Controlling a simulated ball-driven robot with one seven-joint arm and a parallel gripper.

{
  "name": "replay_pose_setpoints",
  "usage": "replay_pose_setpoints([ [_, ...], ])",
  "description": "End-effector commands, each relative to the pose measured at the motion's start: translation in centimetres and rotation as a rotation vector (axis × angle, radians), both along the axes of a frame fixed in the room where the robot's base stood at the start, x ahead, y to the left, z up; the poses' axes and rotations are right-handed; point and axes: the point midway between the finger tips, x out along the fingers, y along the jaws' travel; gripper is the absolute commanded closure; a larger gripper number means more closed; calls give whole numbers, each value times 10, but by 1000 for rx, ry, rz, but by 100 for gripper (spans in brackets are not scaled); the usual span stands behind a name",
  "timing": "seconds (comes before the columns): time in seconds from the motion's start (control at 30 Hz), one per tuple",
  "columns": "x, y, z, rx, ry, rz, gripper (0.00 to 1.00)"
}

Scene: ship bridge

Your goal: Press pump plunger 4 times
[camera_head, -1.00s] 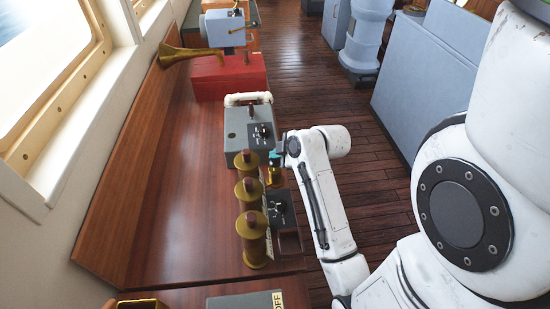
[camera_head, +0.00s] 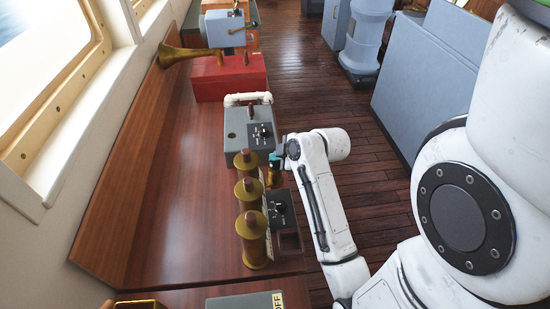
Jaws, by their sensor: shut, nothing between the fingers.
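My gripper (camera_head: 276,162), with a teal part near its tip, points down at the right edge of the wooden console. It is shut and empty. Directly below it is a small brass fitting (camera_head: 274,180), which looks like the pump plunger; the gripper tip is at its top and seems to touch it. Its upper end is partly hidden by the gripper. Left of it stand three brass cylinders with brown caps (camera_head: 247,188) in a row.
A grey box with a white handle (camera_head: 236,134) and a dark switch plate (camera_head: 279,206) sit close by. Farther back are a red box (camera_head: 228,84) and a brass horn (camera_head: 184,65). The console's left side (camera_head: 180,180) is clear.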

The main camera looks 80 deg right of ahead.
Motion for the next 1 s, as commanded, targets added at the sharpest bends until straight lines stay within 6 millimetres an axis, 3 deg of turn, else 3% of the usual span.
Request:
replay_pose_setpoints([
  [0.7, 0, 1, -7, 3, 3, 0, 100],
  [1.0, 0, 1, 5, 4, 2, 1, 100],
])
